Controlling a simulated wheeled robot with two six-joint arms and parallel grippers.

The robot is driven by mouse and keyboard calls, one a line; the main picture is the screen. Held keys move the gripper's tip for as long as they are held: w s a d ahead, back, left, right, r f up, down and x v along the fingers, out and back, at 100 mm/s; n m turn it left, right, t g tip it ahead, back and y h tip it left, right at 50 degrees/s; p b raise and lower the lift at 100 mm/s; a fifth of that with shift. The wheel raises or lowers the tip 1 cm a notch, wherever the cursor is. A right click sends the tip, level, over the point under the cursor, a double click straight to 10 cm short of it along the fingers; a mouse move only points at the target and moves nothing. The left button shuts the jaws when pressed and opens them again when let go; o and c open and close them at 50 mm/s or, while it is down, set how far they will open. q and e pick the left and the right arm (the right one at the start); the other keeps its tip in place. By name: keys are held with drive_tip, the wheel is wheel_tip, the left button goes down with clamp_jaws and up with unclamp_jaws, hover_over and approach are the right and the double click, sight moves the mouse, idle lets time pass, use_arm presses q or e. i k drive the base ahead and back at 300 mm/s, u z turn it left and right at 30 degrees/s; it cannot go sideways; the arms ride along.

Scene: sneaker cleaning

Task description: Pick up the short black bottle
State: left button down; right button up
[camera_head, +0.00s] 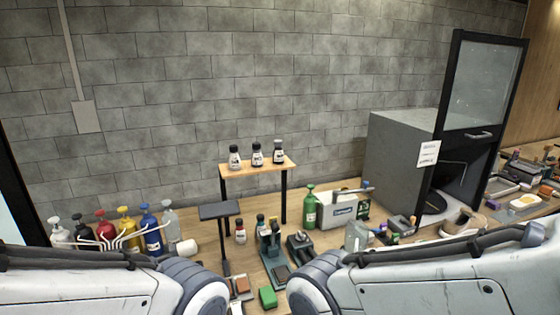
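Three small bottles stand upright in a row on a raised wooden shelf (238,169) near the wall. The left one (234,160) is mostly white with a black cap. My two arms cross the bottom of the view, but neither gripper shows. Nothing touches the bottles.
Several coloured pump bottles (151,238) stand in a wire rack at the left. A green bottle (310,210) stands beside a white case (343,209). A small dark stand (220,211) is in front of the shelf. A grey cabinet (396,150) is at the right.

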sight(278, 155)
drive_tip(key=z, duration=1.75)
drive_tip(key=i, duration=1.4)
drive_tip(key=u, duration=2.15)
